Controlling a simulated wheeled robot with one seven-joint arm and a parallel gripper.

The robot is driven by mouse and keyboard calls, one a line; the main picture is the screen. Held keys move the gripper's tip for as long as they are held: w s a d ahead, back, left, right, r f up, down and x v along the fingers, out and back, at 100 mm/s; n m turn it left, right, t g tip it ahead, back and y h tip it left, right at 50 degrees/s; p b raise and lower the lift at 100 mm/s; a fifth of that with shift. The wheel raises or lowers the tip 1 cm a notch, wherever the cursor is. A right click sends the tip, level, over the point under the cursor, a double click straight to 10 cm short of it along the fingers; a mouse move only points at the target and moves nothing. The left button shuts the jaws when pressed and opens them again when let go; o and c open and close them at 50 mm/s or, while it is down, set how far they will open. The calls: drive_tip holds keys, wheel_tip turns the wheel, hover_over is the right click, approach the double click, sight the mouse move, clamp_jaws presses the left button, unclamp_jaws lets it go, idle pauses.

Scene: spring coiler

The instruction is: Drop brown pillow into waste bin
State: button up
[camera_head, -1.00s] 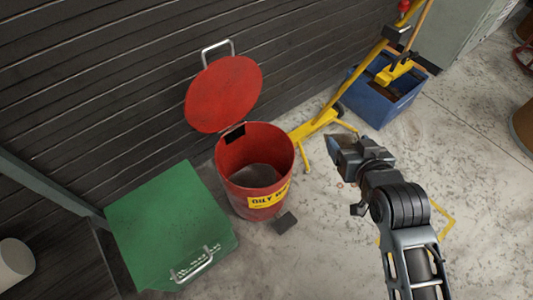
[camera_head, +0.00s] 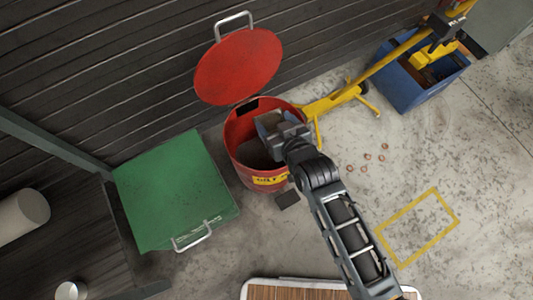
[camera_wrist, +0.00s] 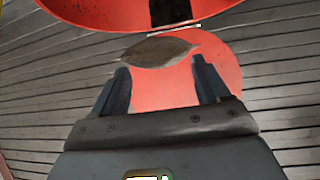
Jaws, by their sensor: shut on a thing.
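The waste bin (camera_head: 236,172) is a red drum with a yellow "OILY" label, and its round red lid (camera_head: 238,68) stands open at the back. My gripper (camera_head: 268,122) is over the right part of the bin's opening and hides some of it. In the wrist view my gripper (camera_wrist: 160,65) is shut on the brown pillow (camera_wrist: 160,51), a flat pointed shape held between the fingertips. The lid (camera_wrist: 170,88) shows behind it, and the bin (camera_wrist: 90,12) shows at the top. The head view does not show the pillow clearly.
A green lidded box (camera_head: 175,190) stands left of the bin. A yellow wheeled stand (camera_head: 335,100) and a blue crate (camera_head: 405,92) are at the right. Small brown bits (camera_head: 367,157) lie on the floor. A dark slatted wall (camera_head: 100,70) is behind.

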drive_tip(key=shift+f+b, duration=2.2)
drive_tip(key=shift+f, duration=0.4)
drive_tip(key=o, duration=1.1)
drive_tip(key=shift+c, duration=0.2)
drive_tip(key=p+v, duration=0.3)
drive_tip(key=v, duration=0.5)
drive_tip(key=shift+w, duration=0.1)
